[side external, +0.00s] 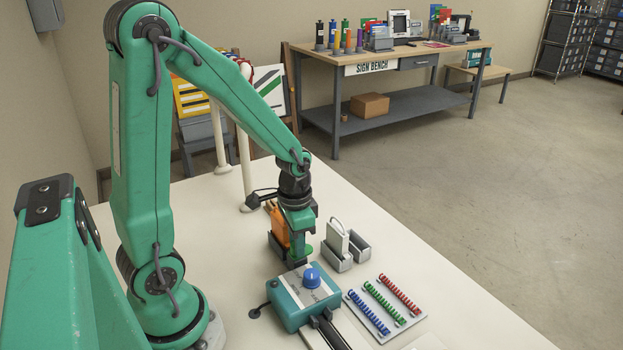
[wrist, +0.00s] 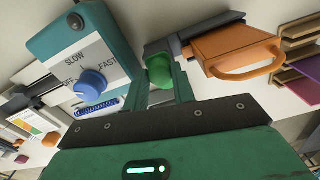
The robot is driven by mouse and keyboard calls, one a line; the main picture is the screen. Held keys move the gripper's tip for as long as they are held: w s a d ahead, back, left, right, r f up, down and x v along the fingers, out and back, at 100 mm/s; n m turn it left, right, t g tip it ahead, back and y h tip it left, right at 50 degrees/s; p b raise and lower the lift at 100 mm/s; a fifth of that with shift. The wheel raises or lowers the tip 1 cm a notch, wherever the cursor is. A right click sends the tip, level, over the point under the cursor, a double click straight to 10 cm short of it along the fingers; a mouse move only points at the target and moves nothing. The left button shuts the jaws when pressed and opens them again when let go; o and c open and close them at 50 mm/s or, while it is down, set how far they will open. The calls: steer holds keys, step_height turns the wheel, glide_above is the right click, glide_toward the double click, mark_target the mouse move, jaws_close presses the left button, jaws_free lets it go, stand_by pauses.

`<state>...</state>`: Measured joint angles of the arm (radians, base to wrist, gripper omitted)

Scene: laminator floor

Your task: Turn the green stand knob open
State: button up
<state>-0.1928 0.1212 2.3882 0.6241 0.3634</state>
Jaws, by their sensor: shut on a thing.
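The green stand knob (wrist: 159,71) sits between my two fingers in the wrist view, beside the teal laminator box. My gripper (wrist: 164,88) is shut on it, one finger on each side. In the side external view my gripper (side external: 302,246) points down behind the teal box, and a green edge of the knob shows low beside the fingers. Much of the knob is hidden by the fingers. The knob's turn angle cannot be read.
The teal box (side external: 291,312) carries a blue dial (side external: 312,278) marked SLOW, OFF and FAST. An orange handled piece (wrist: 232,52) stands close by my gripper in a dark holder. A grey holder (side external: 338,245) and coloured binding combs (side external: 384,305) lie to the right.

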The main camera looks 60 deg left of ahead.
steer(key=shift+d, duration=0.1)
steer(key=o, duration=1)
steer(key=shift+r, duration=0.1)
steer(key=shift+r, duration=3.85)
steer(key=s+d+r+n+t, duration=0.1)
steer(key=s+d+r+t, duration=0.1)
steer(key=r, duration=0.3)
steer(key=s+d+r+n+t, duration=0.1)
steer(key=s+d+r+t, duration=0.2)
steer(key=s+r, duration=0.1)
steer(key=shift+s+d+r+t, duration=0.25)
steer(key=shift+s+r+t, duration=0.1)
steer(key=shift+r, duration=0.35)
